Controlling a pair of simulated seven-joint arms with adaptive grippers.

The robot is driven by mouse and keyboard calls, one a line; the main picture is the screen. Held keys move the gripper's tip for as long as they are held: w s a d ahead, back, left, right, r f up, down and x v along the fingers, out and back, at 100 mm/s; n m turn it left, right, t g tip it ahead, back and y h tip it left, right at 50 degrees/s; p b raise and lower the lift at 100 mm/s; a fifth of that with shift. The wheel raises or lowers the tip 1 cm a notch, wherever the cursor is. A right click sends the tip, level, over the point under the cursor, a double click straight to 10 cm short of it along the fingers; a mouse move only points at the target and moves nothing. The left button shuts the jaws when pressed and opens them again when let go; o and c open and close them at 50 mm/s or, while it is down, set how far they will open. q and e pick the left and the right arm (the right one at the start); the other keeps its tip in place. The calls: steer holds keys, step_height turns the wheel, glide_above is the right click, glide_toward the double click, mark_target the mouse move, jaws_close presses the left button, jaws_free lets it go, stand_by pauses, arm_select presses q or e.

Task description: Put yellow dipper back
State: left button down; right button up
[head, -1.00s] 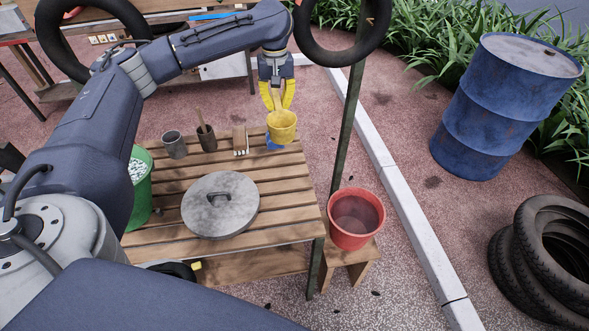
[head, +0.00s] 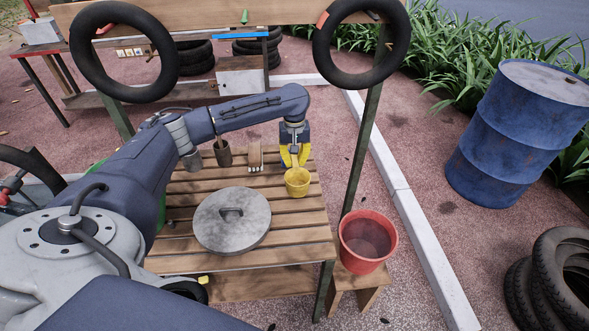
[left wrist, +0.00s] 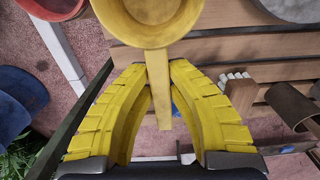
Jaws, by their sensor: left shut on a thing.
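The yellow dipper (head: 297,183) is a small cup with a straight handle. My left gripper (head: 294,160) is shut on its handle, with the cup below the yellow fingers, at the right side of the slatted wooden table (head: 290,235). I cannot tell whether the cup touches the slats. In the left wrist view the handle of the dipper (left wrist: 150,20) runs between the tips of my left gripper (left wrist: 158,78), and the cup is cut off at the top edge. My right gripper is not in view.
A round grey metal lid (head: 232,220) lies on the table. A red bucket (head: 365,262) sits on a stool at the right, by a green post (head: 362,145). A blue drum (head: 510,145) stands farther right.

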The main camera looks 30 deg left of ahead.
mark_target(294, 169)
arm_select(q)
steer(key=shift+f, duration=2.1)
steer(key=shift+f, duration=0.15)
steer(key=c, duration=1.4)
jaws_free()
step_height(294, 169, up, 12)
steer(key=shift+r, duration=0.15)
steer(key=shift+w, duration=0.1)
